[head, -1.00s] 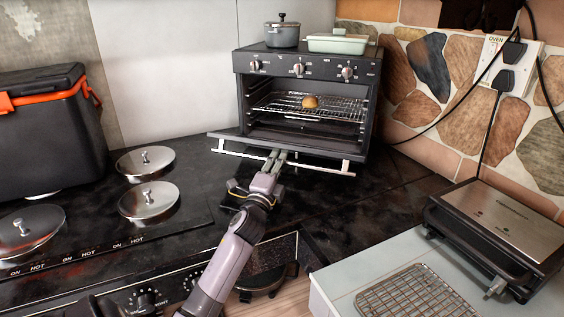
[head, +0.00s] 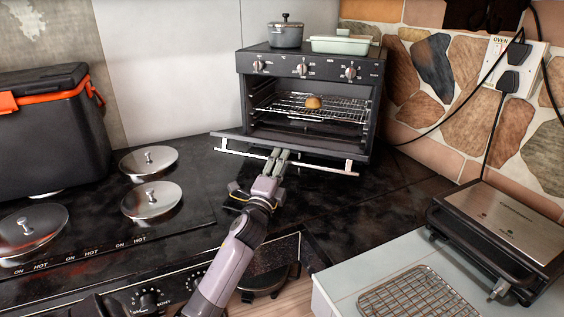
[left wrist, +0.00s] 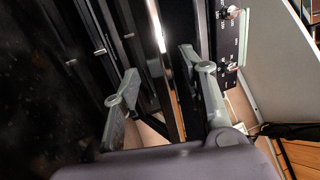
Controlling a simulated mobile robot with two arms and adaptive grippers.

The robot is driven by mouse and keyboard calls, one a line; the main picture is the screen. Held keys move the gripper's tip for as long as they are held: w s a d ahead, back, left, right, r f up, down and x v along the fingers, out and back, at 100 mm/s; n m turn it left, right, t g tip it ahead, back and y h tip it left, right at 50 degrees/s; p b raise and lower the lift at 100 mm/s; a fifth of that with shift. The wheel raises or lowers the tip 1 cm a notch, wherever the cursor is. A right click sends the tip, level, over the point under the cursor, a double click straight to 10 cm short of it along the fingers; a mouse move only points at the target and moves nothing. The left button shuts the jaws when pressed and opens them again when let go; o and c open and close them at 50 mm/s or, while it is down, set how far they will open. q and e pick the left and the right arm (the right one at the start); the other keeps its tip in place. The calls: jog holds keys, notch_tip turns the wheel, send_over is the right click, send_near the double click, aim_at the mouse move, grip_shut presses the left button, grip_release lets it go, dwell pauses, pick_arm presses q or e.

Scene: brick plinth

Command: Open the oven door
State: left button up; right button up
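The black countertop oven (head: 310,65) stands at the back with its door (head: 310,155) swung down nearly level and its inside exposed. The pale bar handle (head: 325,167) runs along the door's front edge. My left gripper (head: 278,153) is at the middle of this edge, over the handle. In the left wrist view, the two fingers of my left gripper (left wrist: 160,65) are apart, with a bright bar (left wrist: 157,25) showing between them. I cannot tell whether the fingers touch the door. My right gripper is not in view.
A bread roll (head: 313,102) lies on the oven rack. A grey pot (head: 286,31) and a pale green dish (head: 341,45) stand on the oven. Lidded hotplates (head: 152,200) are at left, a press grill (head: 500,235) at right. Dark counter right of my arm is clear.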

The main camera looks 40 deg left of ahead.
pick_arm(q)
jog(key=v, duration=0.6)
jog(key=shift+s+d, duration=0.1)
jog(key=shift+s, duration=0.15)
jog(key=shift+c, duration=0.2)
